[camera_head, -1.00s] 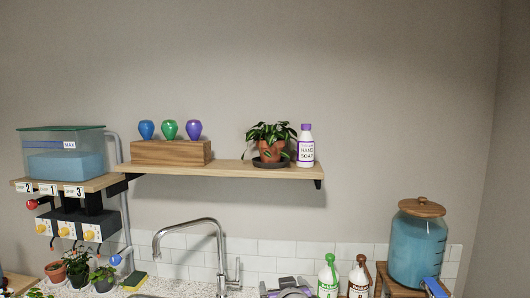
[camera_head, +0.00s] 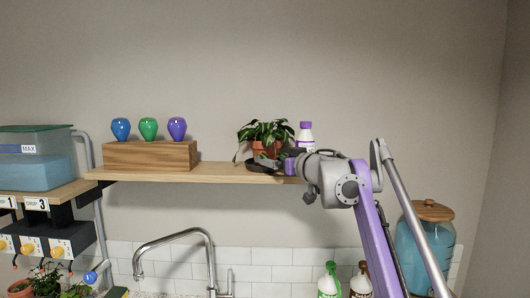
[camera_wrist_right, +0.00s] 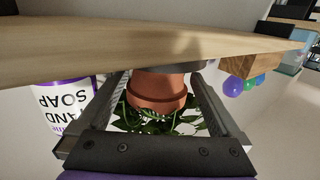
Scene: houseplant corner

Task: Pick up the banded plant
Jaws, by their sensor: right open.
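The banded plant stands upright on the wall shelf, a leafy green plant (camera_head: 268,130) in a terracotta pot (camera_head: 262,149) on a dark saucer. My right gripper (camera_head: 263,160) is at the pot in the head view and partly covers it. In the right wrist view, which is upside down, the terracotta pot (camera_wrist_right: 157,90) sits between the two spread fingers of my open right gripper (camera_wrist_right: 160,82). I cannot tell whether either finger touches it. No band on the pot is clear to see. My left gripper is not in view.
A hand soap bottle (camera_head: 305,133) stands just right of the plant, close to my right gripper; it also shows in the wrist view (camera_wrist_right: 62,103). A wooden block (camera_head: 150,155) with three coloured bulbs is on the shelf's left. The wooden shelf (camera_head: 215,172) is bare between block and plant.

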